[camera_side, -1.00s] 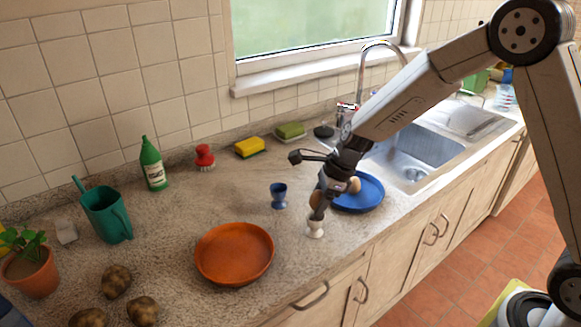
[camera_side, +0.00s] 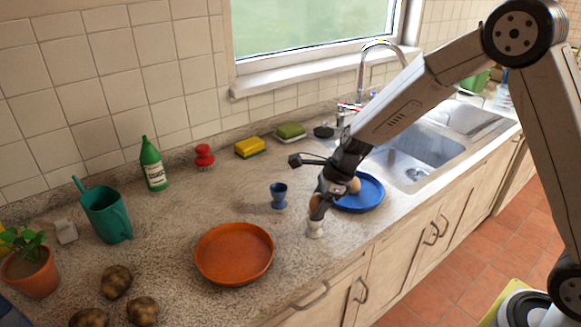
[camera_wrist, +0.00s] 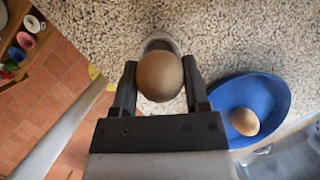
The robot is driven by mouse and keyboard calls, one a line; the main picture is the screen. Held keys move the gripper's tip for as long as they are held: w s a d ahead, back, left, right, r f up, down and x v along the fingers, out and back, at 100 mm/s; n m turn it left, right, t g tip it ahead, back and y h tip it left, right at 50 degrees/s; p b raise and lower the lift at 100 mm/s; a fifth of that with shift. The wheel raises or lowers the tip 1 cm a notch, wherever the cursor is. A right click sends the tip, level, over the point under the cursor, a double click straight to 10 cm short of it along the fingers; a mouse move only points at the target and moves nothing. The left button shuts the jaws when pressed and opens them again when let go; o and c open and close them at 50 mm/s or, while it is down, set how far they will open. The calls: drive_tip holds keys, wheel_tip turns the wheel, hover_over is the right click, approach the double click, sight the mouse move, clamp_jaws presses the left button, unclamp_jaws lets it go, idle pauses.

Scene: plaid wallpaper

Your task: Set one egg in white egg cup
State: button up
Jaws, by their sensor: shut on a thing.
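My gripper (camera_side: 318,207) is shut on a brown egg (camera_wrist: 160,76), which sits between the two fingers in the wrist view. The white egg cup (camera_side: 315,229) stands upright on the counter directly below the fingertips in the side view. In the wrist view the cup's rim (camera_wrist: 159,44) shows just behind the egg, mostly hidden by it. I cannot tell whether the egg touches the cup. A second brown egg (camera_wrist: 244,121) lies on the blue plate (camera_wrist: 279,94); the plate also shows in the side view (camera_side: 371,196), partly behind my gripper.
A blue egg cup (camera_side: 279,196) stands left of my gripper. An orange dish (camera_side: 234,254) lies further left, near the front edge. Potatoes (camera_side: 116,281), a green watering can (camera_side: 107,214) and a green bottle (camera_side: 153,164) are farther left. The sink (camera_side: 420,150) is behind right.

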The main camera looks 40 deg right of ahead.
drive_tip(key=shift+f, duration=0.7)
idle(0.8)
drive_tip(key=o, duration=0.8)
drive_tip(key=shift+r, duration=0.1)
drive_tip(key=shift+v, duration=3.8)
drive_tip(key=shift+s, duration=0.1)
drive_tip(key=s+d+n+h, duration=0.1)
drive_tip(key=s+n, duration=0.4)
drive_tip(key=n, duration=0.3)
drive_tip(key=s+f+n+h, duration=0.1)
drive_tip(key=s+n, duration=0.5)
drive_tip(key=n, duration=0.2)
drive_tip(key=s+d+f+n+h, duration=0.1)
drive_tip(key=s+n, duration=0.4)
drive_tip(key=n, duration=0.3)
drive_tip(key=shift+s+d+f+h, duration=0.2)
drive_tip(key=shift+d+h, duration=0.1)
drive_tip(key=shift+d, duration=0.05)
